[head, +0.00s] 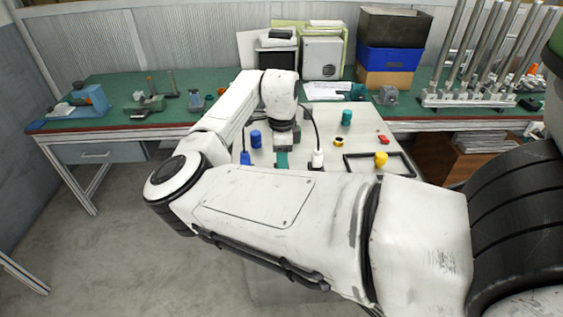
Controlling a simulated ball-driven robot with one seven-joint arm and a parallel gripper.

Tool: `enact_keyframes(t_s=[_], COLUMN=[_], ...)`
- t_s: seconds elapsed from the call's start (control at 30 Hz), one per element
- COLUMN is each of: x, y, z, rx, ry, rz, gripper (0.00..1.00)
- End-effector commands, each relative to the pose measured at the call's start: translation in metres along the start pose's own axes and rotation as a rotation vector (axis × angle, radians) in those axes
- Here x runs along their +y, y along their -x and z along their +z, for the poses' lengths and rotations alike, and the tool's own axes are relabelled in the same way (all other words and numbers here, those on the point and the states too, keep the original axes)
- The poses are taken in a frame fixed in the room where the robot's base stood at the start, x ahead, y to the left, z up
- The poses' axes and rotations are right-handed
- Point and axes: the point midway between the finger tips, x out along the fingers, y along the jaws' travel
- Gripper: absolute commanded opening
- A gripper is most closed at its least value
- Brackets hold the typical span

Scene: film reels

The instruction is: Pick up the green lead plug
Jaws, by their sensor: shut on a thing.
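My gripper (283,147) points down over the pale worktop in the head view. The green lead plug (281,160) shows just below my fingers, and they are shut on it. My arm hides its lower part, so I cannot tell whether it touches the worktop. A blue lead plug (245,158) stands to the left of my gripper, and a white lead plug (317,158) to the right, with a dark lead rising from it.
A blue cylinder (256,138) stands left of my gripper. A teal cylinder (346,117) and a yellow piece (381,159) by a dark frame (402,163) are to the right. A green bench (120,117) with equipment lies behind. My forearm covers the worktop's near part.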

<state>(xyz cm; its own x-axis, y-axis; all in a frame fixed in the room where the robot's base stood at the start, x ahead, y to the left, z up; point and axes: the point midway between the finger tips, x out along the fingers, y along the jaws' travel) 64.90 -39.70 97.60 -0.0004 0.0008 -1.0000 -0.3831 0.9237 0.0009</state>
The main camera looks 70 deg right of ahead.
Motion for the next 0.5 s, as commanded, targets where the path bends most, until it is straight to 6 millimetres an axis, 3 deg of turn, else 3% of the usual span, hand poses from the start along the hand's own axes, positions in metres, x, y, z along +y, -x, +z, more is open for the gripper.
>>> enact_keyframes(t_s=[0.27, 0.5], x=[-0.0001, -0.0001], y=[0.0002, 0.0007], z=[0.0000, 0.0001], rx=[0.000, 0.000], ry=[0.000, 0.000], rz=[0.000, 0.000], gripper=[0.04, 0.03])
